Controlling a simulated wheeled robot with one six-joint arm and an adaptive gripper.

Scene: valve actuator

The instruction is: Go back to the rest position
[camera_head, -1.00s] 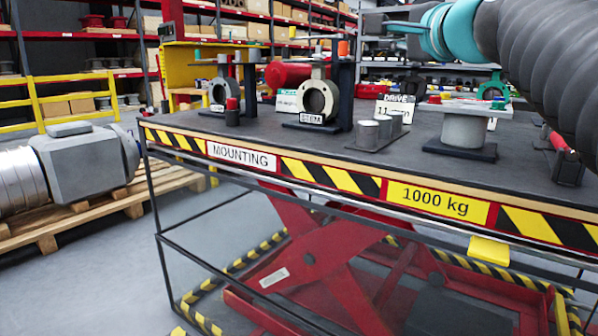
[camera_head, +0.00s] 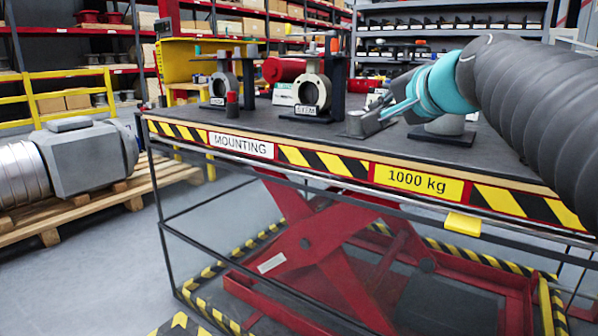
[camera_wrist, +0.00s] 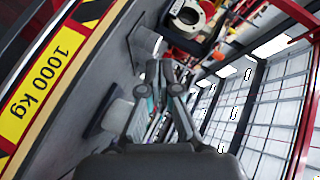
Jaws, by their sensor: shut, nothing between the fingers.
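My arm reaches in from the right in the head view, over the lift table (camera_head: 290,130). My arm and gripper hide part of the table top and the things behind.
A valve body with a round opening (camera_head: 312,92) stands mid-table, with a smaller one (camera_head: 222,88) to its left. A red cylinder (camera_head: 283,70) lies behind. A grey motor-like unit (camera_head: 85,160) sits on a pallet (camera_head: 90,210) at the left. Shelves line the back.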

